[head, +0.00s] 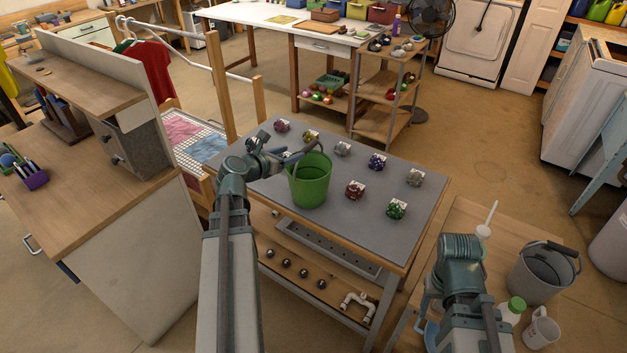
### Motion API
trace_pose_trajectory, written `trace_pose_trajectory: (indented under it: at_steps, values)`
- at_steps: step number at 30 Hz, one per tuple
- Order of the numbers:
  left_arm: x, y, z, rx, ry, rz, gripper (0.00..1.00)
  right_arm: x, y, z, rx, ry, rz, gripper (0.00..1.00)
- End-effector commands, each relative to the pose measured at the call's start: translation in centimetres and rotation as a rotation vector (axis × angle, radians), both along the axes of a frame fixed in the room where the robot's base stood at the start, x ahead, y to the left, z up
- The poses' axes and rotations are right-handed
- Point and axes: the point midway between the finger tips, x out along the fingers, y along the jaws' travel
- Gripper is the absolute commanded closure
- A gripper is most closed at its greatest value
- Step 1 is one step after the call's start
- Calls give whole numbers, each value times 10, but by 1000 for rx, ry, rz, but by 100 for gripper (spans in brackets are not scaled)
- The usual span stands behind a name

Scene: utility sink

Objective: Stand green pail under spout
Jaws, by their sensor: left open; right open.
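The green pail (309,184) stands upright on the grey-topped table (270,187), near its middle. My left gripper (292,155) is open at the pail's upper left rim, with its fingers close to or over the rim. I cannot tell whether they touch the pail. My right gripper (431,302) is open at the lower right, over the wooden table's left side and well away from the pail; its fingers are partly hidden by my arm. I cannot make out a spout in this view.
Several patterned round items, such as a green one (397,209) and a red one (355,190), lie around the pail. A wooden cabinet (110,215) stands left.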

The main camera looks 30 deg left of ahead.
Motion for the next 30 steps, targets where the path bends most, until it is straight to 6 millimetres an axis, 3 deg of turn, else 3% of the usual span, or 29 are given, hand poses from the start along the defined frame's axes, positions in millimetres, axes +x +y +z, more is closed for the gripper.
trace_pose_trajectory:
  at_steps: [1,6,20,30]
  values:
    - [13,0,-8,0,1,-4,39,0,0,-8,0,0,0,44]
    - [38,-2,-17,1,1,-4,39,0,0,-16,0,0,0,44]
    - [55,-5,-22,1,2,-3,39,0,0,-22,0,0,0,44]
    - [96,-9,-40,2,2,-4,39,0,0,-40,0,0,0,44]
